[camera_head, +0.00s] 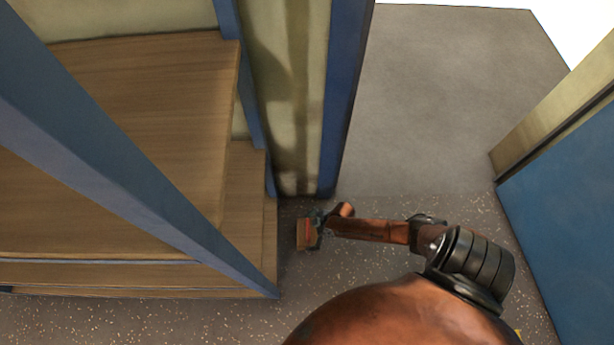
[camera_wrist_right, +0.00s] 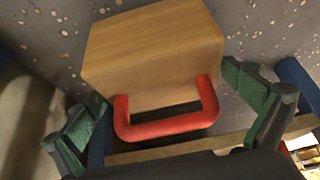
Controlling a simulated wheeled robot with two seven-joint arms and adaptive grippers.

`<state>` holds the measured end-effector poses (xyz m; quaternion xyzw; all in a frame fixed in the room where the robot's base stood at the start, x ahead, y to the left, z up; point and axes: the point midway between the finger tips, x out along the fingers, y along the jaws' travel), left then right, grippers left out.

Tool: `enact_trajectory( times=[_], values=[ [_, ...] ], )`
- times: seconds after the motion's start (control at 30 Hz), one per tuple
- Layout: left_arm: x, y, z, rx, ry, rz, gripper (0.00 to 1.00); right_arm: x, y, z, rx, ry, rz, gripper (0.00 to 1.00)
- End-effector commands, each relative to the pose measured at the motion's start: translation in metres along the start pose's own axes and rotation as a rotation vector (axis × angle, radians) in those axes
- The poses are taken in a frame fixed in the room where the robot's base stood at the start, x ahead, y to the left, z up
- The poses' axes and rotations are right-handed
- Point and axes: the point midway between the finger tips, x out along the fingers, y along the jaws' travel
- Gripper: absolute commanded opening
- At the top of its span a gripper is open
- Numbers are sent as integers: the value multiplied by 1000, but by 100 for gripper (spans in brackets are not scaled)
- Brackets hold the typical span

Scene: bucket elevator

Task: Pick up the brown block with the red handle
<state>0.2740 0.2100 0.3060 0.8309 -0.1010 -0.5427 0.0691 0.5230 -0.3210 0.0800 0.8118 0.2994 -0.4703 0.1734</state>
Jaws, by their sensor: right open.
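The brown block (camera_wrist_right: 150,55) lies on the speckled floor and fills the upper middle of the right wrist view. Its red handle (camera_wrist_right: 168,128) faces my right gripper (camera_wrist_right: 172,115). The gripper is open, with one green-padded finger on each side of the handle, and nothing is clamped. In the head view the block (camera_head: 301,234) is small, beside the shelf's lower right corner, and my right gripper (camera_head: 318,224) partly covers it. My left gripper is not in view.
A wooden shelf (camera_head: 130,110) with blue posts (camera_head: 130,165) stands close on the left of the block. A blue-edged wall post (camera_head: 345,100) rises behind it. A blue panel (camera_head: 570,220) stands at right. Speckled floor (camera_head: 200,322) is open in front.

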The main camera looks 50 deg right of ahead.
Motion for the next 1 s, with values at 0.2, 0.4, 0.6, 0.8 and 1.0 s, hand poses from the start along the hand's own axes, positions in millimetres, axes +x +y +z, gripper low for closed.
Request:
enact_trajectory(
  times=[0.2,0.4,0.6,0.8,1.0],
  values=[
    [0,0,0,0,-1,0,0,-1,0,0,0,0,0,90],
    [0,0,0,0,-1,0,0,-1,0,0,0,0,1,76],
    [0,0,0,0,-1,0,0,0,0,0,0,0,1,62],
    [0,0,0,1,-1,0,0,0,1,0,0,0,1,48],
    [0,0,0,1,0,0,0,-1,2,-1,-1,2,3,47]
  ],
)
